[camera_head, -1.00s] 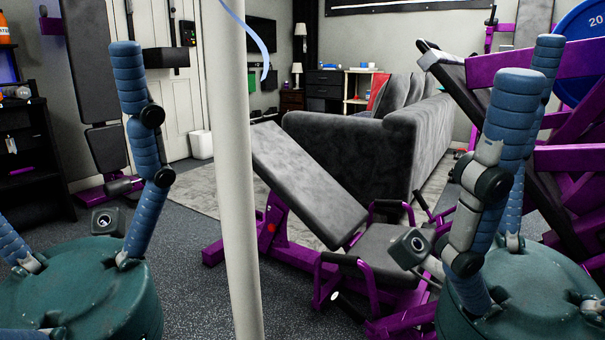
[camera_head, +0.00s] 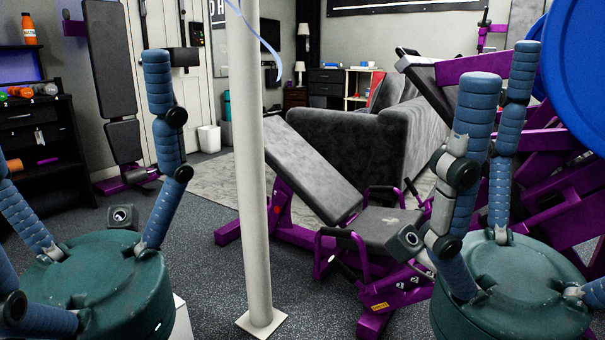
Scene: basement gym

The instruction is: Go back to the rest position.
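My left gripper (camera_head: 100,275) is at the lower left, a teal round palm with blue padded fingers. One finger stands upright; the others spread to the left and run out of the frame. My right gripper (camera_head: 500,130) is at the lower right, of the same kind. Two of its fingers point up and one reaches to the right edge. Both grippers look open and empty, with their palms facing up.
A white pole (camera_head: 253,180) stands on the floor between my grippers. A purple and grey gym bench (camera_head: 312,170) is behind it. A blue weight plate (camera_head: 575,60) and purple machine are close at right. A black shelf (camera_head: 40,150) stands at left. Speckled floor at centre left is clear.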

